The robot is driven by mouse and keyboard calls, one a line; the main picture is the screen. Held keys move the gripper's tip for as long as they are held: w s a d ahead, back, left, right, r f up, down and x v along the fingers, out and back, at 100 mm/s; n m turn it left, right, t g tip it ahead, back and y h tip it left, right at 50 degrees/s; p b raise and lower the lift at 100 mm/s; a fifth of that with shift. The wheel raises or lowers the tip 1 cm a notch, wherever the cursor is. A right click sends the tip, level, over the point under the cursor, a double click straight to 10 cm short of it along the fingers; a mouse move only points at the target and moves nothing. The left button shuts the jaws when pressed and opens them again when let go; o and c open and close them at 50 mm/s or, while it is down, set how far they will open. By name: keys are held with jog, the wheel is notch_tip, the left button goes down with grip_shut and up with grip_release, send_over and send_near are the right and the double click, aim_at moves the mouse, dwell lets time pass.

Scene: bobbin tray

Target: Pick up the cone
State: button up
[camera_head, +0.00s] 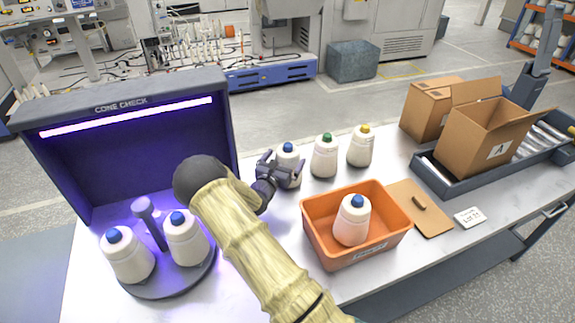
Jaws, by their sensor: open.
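Several white yarn cones with coloured tips are in view. My gripper (283,172) is open, close to a blue-tipped cone (289,165) at the table's back edge, and its fingers overlap that cone in the picture. I cannot tell whether they touch it. A green-tipped cone (325,157) and a yellow-tipped cone (361,148) stand upright to its right. Another blue-tipped cone (351,223) stands in the orange tray (359,258). Two more blue-tipped cones, a left one (127,256) and a right one (185,240), stand on a dark round plate (166,286) in the cone check booth.
The dark cone check booth (130,150) with a lit strip stands at the left. Cardboard boxes (487,134) sit in or by a dark tray (452,183) at the right. A brown clipboard (420,212) and a small white card (469,217) lie beside the orange tray.

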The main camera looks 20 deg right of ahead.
jog(key=x, duration=0.3)
jog(key=shift+w+d+p, duration=0.15)
jog(key=shift+w+p, duration=0.05)
jog(key=shift+p, duration=0.15)
jog(key=c, duration=1.6)
